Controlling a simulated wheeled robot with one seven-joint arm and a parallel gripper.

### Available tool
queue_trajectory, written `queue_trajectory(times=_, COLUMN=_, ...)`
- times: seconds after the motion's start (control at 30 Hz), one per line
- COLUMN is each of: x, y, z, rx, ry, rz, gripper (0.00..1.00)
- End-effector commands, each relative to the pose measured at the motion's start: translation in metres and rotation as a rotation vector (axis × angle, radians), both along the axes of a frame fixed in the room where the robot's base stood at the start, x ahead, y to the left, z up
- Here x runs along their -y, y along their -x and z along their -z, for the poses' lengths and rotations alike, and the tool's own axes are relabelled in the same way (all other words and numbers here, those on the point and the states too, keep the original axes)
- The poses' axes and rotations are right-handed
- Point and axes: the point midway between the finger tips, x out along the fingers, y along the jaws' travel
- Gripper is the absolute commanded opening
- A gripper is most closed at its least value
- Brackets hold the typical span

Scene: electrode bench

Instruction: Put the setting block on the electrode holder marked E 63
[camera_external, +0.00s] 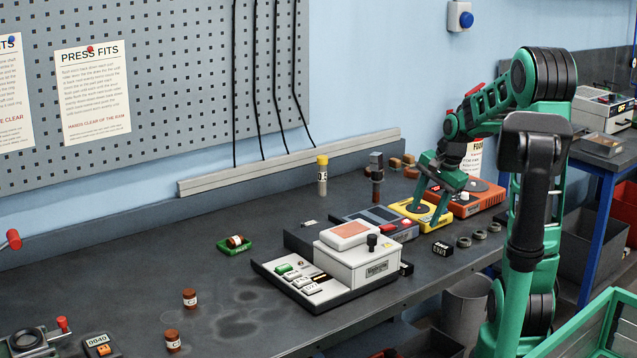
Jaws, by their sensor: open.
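My gripper (428,212) is open, pointing down over a yellow unit (402,207) with a dark round top. I cannot tell whether its fingertips touch the unit or whether anything is between them. No mark reading E 63 is legible, so I cannot tell which thing is that electrode holder. I cannot identify the setting block for sure. A small black block with a white label (442,249) lies in front of the yellow unit; its lettering is too small to read surely. A dark-topped upright piece with a brown lower part (376,177) stands behind.
An orange unit (487,197) stands right of the yellow one. Several dark rings (480,234) lie near the front edge. A white-and-grey machine (362,262) stands left of them. A yellow-capped cylinder (322,177) stands behind it. The bench's left middle is mostly clear, with small brown jars (189,298).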

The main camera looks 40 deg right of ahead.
Motion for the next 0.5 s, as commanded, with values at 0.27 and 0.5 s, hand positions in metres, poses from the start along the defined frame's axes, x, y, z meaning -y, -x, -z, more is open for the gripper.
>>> queue_trajectory(times=0.27, x=-0.028, y=0.150, z=-0.006, rx=-0.191, ry=0.197, rz=-0.480, gripper=0.46)
queue_trajectory(times=0.5, x=-0.046, y=0.243, z=0.004, rx=-0.270, ry=0.192, rz=-0.800, gripper=0.46)
